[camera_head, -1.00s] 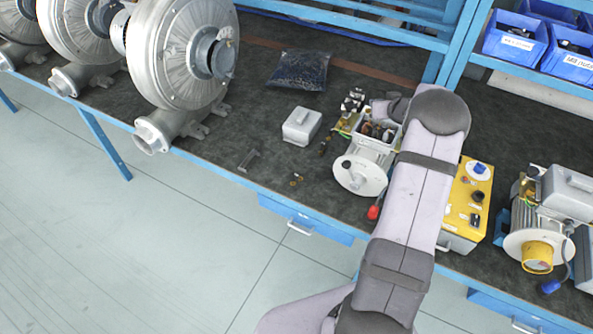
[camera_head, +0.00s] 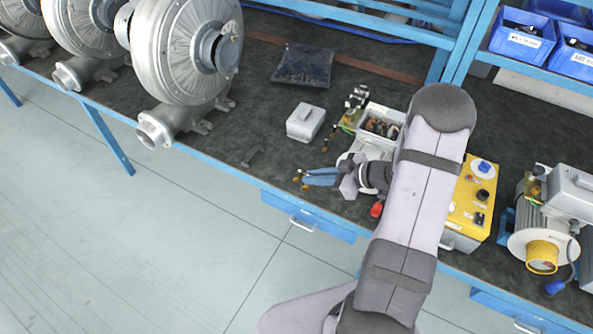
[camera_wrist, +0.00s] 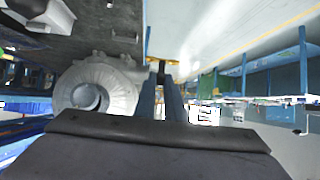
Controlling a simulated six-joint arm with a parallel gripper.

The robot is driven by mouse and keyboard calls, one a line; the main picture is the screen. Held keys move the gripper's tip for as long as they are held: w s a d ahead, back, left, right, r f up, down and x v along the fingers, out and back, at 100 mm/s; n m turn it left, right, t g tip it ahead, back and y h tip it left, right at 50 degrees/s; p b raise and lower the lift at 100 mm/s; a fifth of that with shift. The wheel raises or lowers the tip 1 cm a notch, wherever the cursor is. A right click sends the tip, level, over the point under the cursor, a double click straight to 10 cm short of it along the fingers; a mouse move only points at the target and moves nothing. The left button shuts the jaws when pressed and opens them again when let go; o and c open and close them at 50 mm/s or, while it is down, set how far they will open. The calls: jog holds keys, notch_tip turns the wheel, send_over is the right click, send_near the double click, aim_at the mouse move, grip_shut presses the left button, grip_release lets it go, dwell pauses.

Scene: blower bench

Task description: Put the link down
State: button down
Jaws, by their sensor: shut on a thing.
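My gripper (camera_head: 305,178) reaches left, low over the front part of the bench, its blue fingers shut on the link. The link (camera_wrist: 161,62) is a small brass-coloured piece across the fingertips in the wrist view. In the head view small brass spots (camera_head: 297,175) show at the fingertips; I cannot tell there which belong to the link and which to small brass parts on the bench, nor whether the link touches the bench. The open terminal box (camera_head: 381,125) of the motor stands behind my wrist, and my arm hides part of the motor.
A grey cover (camera_head: 305,122) and a dark bag (camera_head: 302,66) lie farther back. Large blowers (camera_head: 187,50) stand at the left, a yellow control box (camera_head: 470,205) to the right. The bench's front edge is close.

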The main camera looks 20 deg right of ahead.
jog(key=s+a+f+n+b, duration=0.1)
jog(key=s+a+f+b, duration=0.1)
jog(key=s+a, duration=0.55)
jog(key=a+f+n+g+y+b, duration=0.2)
jog(key=a+f+n+g+b, duration=0.1)
jog(key=a+f+b, duration=0.4)
jog(key=w+a+f+m+t, duration=0.1)
jog(key=w+f+m, duration=0.15)
jog(key=w, duration=0.75)
jog(key=w+d+m+t+h+b, duration=0.2)
jog(key=w+d+m+t+h, duration=0.15)
jog(key=w, duration=0.65)
jog(key=w+d+r+m+t+h, duration=0.2)
jog(key=w+d+m+h, duration=0.4)
jog(key=d, duration=0.7)
jog(key=shift+w+d+m, duration=0.2)
jog(key=shift+w+m, duration=0.4)
jog(key=shift+w, duration=0.6)
